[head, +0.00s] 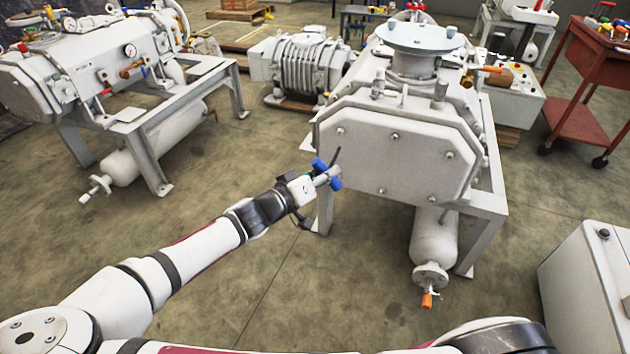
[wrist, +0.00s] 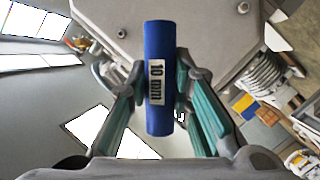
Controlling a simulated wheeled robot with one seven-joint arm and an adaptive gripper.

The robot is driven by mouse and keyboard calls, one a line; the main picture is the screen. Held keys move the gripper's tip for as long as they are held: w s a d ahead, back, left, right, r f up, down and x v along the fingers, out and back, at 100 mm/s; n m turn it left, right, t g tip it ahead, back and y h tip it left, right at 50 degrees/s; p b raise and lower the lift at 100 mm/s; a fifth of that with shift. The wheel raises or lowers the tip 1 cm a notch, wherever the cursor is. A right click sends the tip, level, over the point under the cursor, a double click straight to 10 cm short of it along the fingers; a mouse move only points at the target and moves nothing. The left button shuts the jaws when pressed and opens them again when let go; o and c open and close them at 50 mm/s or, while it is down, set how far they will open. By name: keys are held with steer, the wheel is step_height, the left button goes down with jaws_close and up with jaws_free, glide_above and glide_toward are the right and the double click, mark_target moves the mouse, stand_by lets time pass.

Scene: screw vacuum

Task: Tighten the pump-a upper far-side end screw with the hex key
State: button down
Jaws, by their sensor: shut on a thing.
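The hex key has a blue handle (head: 334,183) marked "10 mm"; the handle also shows upright in the wrist view (wrist: 158,50). My gripper (head: 327,175) is shut on this handle, between teal-lined fingers (wrist: 160,82). The key's dark shank points up beside the lower left of the front pump's pale end plate (head: 400,165). Screw heads on that plate include an upper left one (head: 340,131), an upper middle one (head: 395,136) and an upper right one (head: 450,155). The key appears apart from these heads. No label shows which pump is pump-a.
A second pump on a frame (head: 60,80) stands at left. A grey cylinder with an orange-handled valve (head: 427,299) hangs below the front pump. A red cart (head: 580,105) and a white cabinet (head: 590,280) are at right.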

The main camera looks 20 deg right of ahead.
steer(key=shift+w+a+f+b, duration=0.2)
steer(key=shift+w+a+b, duration=0.35)
steer(key=shift+w+b, duration=0.2)
steer(key=shift+w+a+r, duration=0.1)
steer(key=shift+w+a, duration=0.05)
steer(key=shift+r, duration=0.1)
steer(key=shift+r, duration=0.1)
steer(key=shift+h, duration=0.3)
steer(key=shift+w+d+b, duration=0.25)
steer(key=shift+w+d, duration=0.55)
steer(key=shift+w, duration=0.35)
steer(key=shift+w+d+b, duration=0.2)
steer(key=shift+w+d, duration=0.6)
steer(key=shift+w, duration=0.3)
steer(key=shift+w+d+p, duration=0.1)
steer(key=shift+w+p, duration=0.05)
steer(key=shift+p, duration=0.15)
